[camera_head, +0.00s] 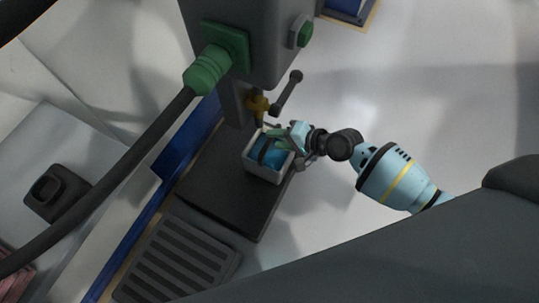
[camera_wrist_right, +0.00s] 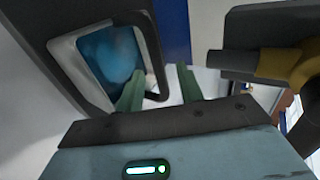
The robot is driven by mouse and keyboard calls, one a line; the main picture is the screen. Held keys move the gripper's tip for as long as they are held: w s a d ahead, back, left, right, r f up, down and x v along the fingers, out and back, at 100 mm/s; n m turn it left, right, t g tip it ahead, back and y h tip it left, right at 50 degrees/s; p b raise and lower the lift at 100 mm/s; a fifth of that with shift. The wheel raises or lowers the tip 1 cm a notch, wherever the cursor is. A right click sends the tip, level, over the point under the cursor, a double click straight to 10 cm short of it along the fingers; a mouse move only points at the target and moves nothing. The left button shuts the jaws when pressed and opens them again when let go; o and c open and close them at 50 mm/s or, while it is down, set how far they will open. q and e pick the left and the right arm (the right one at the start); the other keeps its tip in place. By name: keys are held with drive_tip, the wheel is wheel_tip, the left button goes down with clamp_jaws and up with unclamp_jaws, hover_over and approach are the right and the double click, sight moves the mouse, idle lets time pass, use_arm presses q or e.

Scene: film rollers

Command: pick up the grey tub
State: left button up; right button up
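The grey tub (camera_head: 251,165) is a small light-grey box with blue contents. It sits on the dark platform below the tap. My right gripper (camera_head: 280,141) is at the tub's upper right edge in the head view. In the right wrist view, the tub (camera_wrist_right: 69,65) is at upper left. The two green fingers of the right gripper (camera_wrist_right: 160,88) are apart. One finger overlaps the tub's opening and the other is beyond its near-right edge. I cannot tell whether either finger touches the wall. My left gripper is not in view.
The dark platform (camera_head: 225,195) has free room below the tub. A slotted grate (camera_head: 178,262) lies beyond it.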

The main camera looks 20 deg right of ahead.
sight(272, 139)
drive_tip(key=b+x, duration=0.1)
drive_tip(key=x, duration=0.1)
drive_tip(key=shift+w+a+f, duration=0.1)
drive_tip(key=shift+w+f, duration=0.1)
drive_tip(key=shift+f, duration=0.2)
drive_tip(key=shift+w+a+f, duration=0.15)
drive_tip(key=shift+w+a, duration=0.15)
drive_tip(key=c, duration=0.6)
clamp_jaws()
idle(0.4)
